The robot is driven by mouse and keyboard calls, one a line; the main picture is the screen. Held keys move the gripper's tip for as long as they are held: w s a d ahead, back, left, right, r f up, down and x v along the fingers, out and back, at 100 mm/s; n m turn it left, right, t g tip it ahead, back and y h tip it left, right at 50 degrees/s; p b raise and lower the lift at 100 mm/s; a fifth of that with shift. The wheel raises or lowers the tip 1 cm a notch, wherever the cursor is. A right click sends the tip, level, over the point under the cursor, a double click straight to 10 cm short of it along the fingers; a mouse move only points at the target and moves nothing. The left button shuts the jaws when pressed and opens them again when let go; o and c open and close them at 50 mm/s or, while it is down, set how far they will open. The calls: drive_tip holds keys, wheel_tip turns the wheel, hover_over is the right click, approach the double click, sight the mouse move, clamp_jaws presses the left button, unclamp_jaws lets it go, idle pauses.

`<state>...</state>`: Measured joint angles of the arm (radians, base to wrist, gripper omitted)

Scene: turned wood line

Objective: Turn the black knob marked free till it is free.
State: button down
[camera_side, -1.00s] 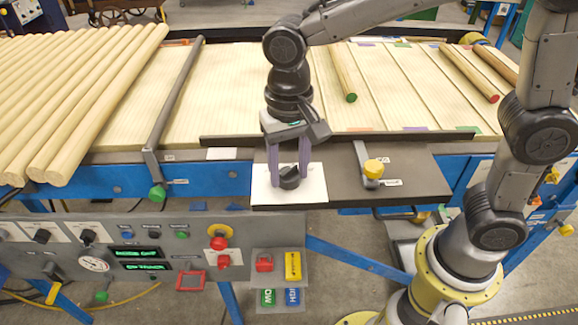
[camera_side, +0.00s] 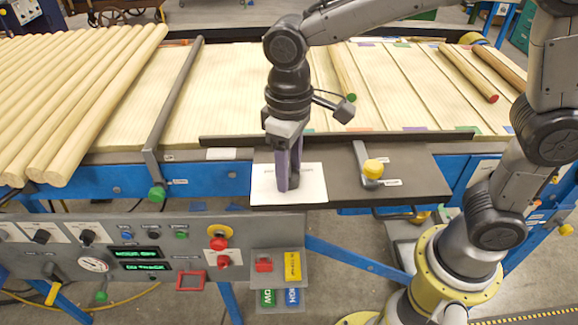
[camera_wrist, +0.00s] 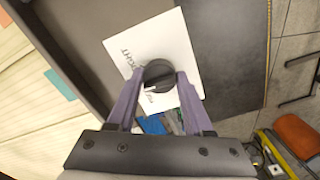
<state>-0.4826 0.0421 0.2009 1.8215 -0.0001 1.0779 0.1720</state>
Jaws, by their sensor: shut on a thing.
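The black round knob (camera_wrist: 158,75) sits on a white card (camera_wrist: 178,50) in the wrist view. My gripper (camera_wrist: 158,88) is shut on the knob, one purple finger on each side of it. A white mark on the knob's rim points down in that view, towards a short word on the card that I can only partly read. Another word, seemingly "tight", is printed at the card's upper left. In the side view my gripper (camera_side: 289,186) stands upright over the white card (camera_side: 315,180), and its fingers hide most of the knob.
The card lies on a dark plate (camera_side: 425,190) at the table's front edge. A yellow-knobbed clamp (camera_side: 373,167) stands just right of it. A control panel (camera_side: 120,245) is in front, at the lower left. Wooden rods (camera_side: 90,90) lie at the left.

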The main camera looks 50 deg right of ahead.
drive_tip(key=n, duration=0.4)
drive_tip(key=shift+n, duration=0.3)
drive_tip(key=shift+w+n, duration=0.1)
drive_tip(key=shift+n, duration=2.2)
drive_tip(key=shift+c, duration=1.5)
unclamp_jaws()
drive_tip(key=shift+r, duration=0.15)
wheel_tip(320, 180, up, 14)
drive_tip(key=shift+f, duration=0.2)
drive_tip(key=shift+d, duration=0.1)
